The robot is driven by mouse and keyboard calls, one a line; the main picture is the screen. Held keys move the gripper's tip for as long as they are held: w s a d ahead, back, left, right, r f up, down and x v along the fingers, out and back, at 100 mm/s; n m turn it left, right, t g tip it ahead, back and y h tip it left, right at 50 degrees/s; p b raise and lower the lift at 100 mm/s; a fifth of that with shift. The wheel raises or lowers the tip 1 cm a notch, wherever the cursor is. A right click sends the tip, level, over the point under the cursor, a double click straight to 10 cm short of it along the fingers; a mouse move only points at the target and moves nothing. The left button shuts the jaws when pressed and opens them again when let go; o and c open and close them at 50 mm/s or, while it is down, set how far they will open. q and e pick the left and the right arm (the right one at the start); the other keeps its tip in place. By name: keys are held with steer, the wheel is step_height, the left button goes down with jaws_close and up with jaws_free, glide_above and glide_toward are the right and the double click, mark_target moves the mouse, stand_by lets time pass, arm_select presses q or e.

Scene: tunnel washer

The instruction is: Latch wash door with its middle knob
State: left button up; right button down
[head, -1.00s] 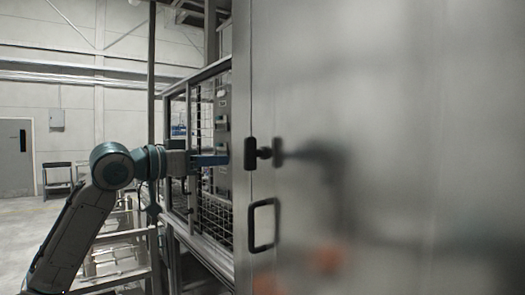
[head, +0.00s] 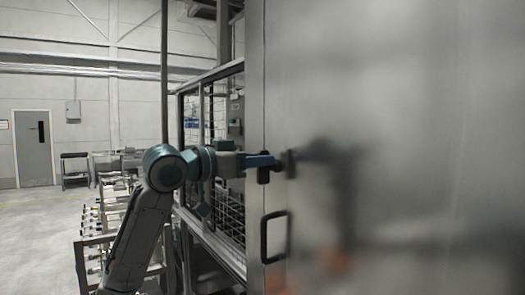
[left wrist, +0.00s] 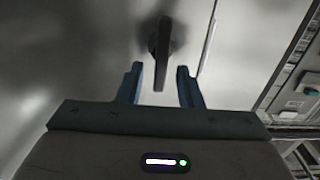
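The wash door (head: 400,110) is a large, shiny metal panel filling the right of the head view. Its dark middle knob (head: 263,176) is near the door's left edge, above a dark loop handle (head: 265,238). My left gripper (head: 263,160) is at the knob and hides part of it. In the left wrist view the gripper (left wrist: 160,80) is open, with two blue fingers apart. The knob (left wrist: 160,48) is a dark bar whose near end shows between the fingers, with gaps on both sides. My right gripper is not in view.
A framed wire-mesh enclosure (head: 228,215) runs just left of the door, close to my left arm. A metal rack (head: 95,240) stands behind the arm at lower left. Open floor (head: 35,235) shows at far left. The door carries blurred reflections.

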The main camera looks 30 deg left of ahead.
arm_select(q)
steer(key=shift+x, duration=0.85)
jaws_close()
